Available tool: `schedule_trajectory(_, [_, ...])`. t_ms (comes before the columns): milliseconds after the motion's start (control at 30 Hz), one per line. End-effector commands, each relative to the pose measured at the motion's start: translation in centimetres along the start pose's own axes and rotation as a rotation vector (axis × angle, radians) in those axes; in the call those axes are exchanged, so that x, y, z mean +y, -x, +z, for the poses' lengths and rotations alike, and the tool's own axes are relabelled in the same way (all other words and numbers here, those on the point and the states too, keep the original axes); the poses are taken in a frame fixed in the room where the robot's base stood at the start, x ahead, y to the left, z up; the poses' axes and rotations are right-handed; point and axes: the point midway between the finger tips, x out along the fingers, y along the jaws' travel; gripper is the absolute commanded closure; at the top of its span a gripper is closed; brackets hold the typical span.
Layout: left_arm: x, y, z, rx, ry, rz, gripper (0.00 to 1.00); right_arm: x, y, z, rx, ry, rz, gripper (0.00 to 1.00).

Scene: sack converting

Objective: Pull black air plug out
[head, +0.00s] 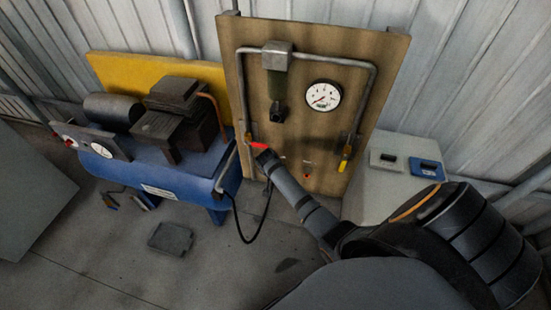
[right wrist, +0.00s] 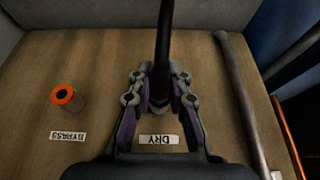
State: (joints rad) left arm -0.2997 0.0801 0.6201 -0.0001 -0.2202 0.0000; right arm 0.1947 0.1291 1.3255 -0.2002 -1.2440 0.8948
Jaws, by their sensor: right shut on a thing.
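In the right wrist view a black air plug (right wrist: 161,92) with a black hose (right wrist: 163,30) running up from it sits between the fingers of my right gripper (right wrist: 160,100). The fingers are shut on the plug from both sides, just above an upside-down DRY label (right wrist: 159,139) on the wooden board (right wrist: 90,115). Whether the plug's tip is still inside a socket is hidden. In the head view my right gripper (head: 264,157) is at the lower left of the board (head: 335,60), and the hose (head: 240,227) hangs below it. My left gripper is not in view.
An orange-ringed port (right wrist: 66,96) with a BYPASS label (right wrist: 68,135) is beside the gripper. A grey pipe (right wrist: 240,95) runs on the other side. The blue compressor (head: 165,175) stands left of the board, a pale cabinet (head: 385,195) right. A red handle (head: 258,145) is close to the gripper.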

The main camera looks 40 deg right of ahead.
Motion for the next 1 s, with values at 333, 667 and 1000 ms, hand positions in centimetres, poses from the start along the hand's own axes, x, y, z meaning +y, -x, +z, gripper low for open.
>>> schedule_trajectory(333, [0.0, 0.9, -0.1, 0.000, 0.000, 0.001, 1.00, 0.0, 0.5, 0.9, -0.006, 0.001, 0.001, 1.00])
schedule_trajectory(667, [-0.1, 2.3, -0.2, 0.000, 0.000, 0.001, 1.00, 0.0, 1.3, 2.7, -0.005, 0.000, 0.000, 1.00])
schedule_trajectory(1000, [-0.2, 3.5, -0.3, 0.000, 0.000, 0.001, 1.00, 0.0, 2.0, 4.3, -0.004, -0.001, -0.001, 1.00])
